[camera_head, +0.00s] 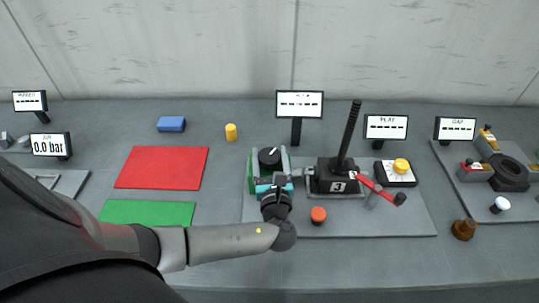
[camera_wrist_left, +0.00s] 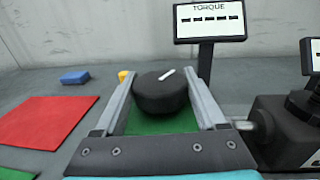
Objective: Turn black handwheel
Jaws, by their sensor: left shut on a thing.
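The black handwheel (camera_head: 269,158) is a short round knob with a white mark on top, left of the black screw jack (camera_head: 337,178) marked 3. My left gripper (camera_head: 270,153) reaches it from the front. In the left wrist view the handwheel (camera_wrist_left: 161,92) sits between the two grey fingers (camera_wrist_left: 160,80), which are shut on it from either side. A green surface shows below it between the fingers. The white mark slants up to the right. My right gripper is not in view.
A red-handled lever (camera_head: 379,190), an orange button (camera_head: 318,215) and a yellow knob (camera_head: 400,166) stand to the right. The torque display (camera_wrist_left: 209,22) stands behind. Red (camera_head: 162,167) and green (camera_head: 147,213) mats lie left, with a blue block (camera_head: 171,124) and yellow cylinder (camera_head: 231,132) behind.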

